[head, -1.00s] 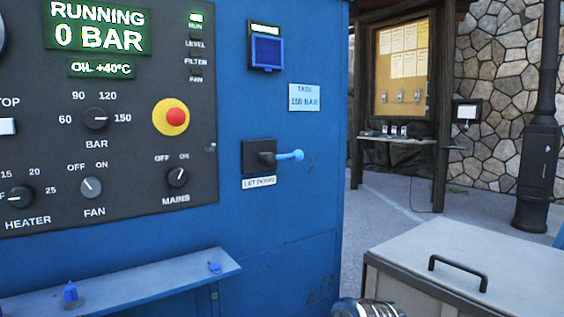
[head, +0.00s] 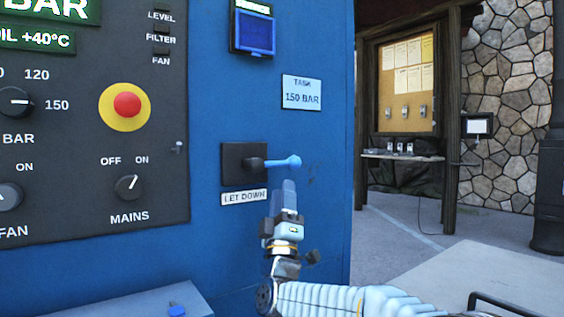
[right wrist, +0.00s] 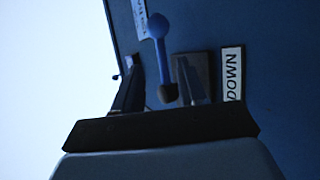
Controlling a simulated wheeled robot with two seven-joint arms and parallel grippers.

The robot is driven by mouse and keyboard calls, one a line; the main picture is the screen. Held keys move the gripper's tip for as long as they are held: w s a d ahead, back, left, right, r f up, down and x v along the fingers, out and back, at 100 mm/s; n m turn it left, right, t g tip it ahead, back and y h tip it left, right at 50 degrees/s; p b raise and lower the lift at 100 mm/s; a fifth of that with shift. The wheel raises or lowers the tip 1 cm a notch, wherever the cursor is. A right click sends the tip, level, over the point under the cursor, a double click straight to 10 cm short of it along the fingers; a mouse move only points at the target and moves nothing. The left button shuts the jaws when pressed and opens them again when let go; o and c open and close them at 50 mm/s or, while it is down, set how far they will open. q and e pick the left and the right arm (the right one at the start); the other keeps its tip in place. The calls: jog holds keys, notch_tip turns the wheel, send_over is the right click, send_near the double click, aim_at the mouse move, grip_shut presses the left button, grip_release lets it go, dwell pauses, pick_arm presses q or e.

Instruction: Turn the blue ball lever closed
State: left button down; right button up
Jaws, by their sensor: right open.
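The blue ball lever (head: 283,162) sticks out sideways to the right from its dark hub and plate (head: 236,165) on the blue cabinet, above the "LET DOWN" label. My right gripper (head: 284,190) is open, with its fingertips just below the lever in the head view. In the right wrist view the lever (right wrist: 161,50) appears in the gap between the two fingers (right wrist: 160,85). Nothing is gripped. Whether a finger touches the lever cannot be told. My left gripper is not in view.
The black control panel (head: 60,205) with a red button (head: 127,104) and knobs is left of the lever. A "150 BAR" card (head: 301,93) is above it. A blue ledge (head: 140,304) juts out low at the left. Open floor and a pale box top (head: 480,270) lie to the right.

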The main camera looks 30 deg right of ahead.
aim_at(283, 163)
jog(key=p+x, duration=0.2)
jog(key=x, duration=0.7)
jog(key=shift+r, duration=0.1)
grip_shut()
